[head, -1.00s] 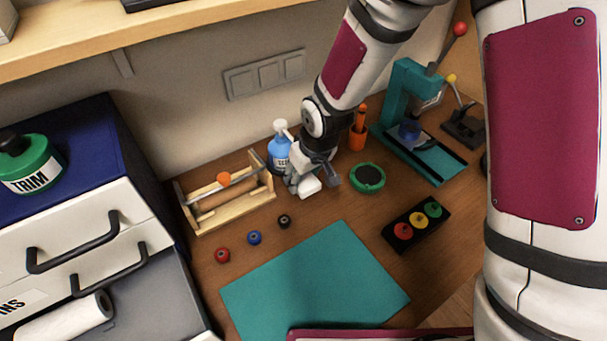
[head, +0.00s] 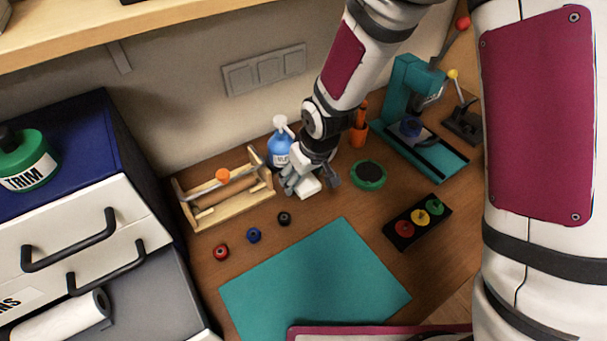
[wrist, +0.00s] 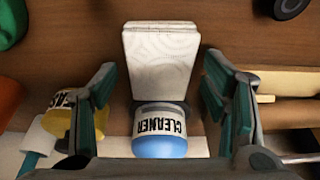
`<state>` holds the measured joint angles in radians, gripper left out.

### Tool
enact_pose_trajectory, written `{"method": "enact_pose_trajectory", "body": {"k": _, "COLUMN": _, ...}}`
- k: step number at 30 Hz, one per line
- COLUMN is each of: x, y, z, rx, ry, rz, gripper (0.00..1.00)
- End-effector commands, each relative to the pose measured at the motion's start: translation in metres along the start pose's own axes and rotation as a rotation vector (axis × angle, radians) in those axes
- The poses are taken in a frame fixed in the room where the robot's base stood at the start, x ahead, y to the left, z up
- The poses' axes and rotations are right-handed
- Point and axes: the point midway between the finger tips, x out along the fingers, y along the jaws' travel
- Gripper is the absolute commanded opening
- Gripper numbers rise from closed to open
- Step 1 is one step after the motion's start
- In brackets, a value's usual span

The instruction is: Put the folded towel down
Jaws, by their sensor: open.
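The folded towel (wrist: 160,52) is a white, patterned, flat pad. In the wrist view it lies on the wooden bench between my spread fingers, with a gap on both sides. In the head view the towel (head: 306,187) shows as a small white block below my gripper (head: 310,181), partly hidden by it. My gripper (wrist: 160,68) is open, with one finger to each side of the towel. The near end of the towel in the wrist view is hidden behind the blue-and-white cleaner bottle (wrist: 160,146).
The bottle (head: 279,150) stands close behind my gripper. Coloured spools (head: 254,236) lie in front. The teal mat (head: 315,285) is bare.

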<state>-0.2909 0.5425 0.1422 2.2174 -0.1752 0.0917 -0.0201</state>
Motion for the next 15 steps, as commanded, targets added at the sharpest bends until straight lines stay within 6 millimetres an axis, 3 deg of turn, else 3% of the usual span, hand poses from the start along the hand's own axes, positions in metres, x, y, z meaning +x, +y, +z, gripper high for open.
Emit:
{"method": "enact_pose_trajectory", "body": {"k": 8, "x": -0.015, "y": 0.0, "z": -0.004, "rx": 0.001, "ry": 0.002, "rz": 0.0, "gripper": 0.68}}
{"method": "enact_pose_trajectory", "body": {"k": 15, "x": -0.061, "y": 0.001, "z": -0.005, "rx": 0.002, "ry": 0.005, "rz": 0.002, "gripper": 0.68}}
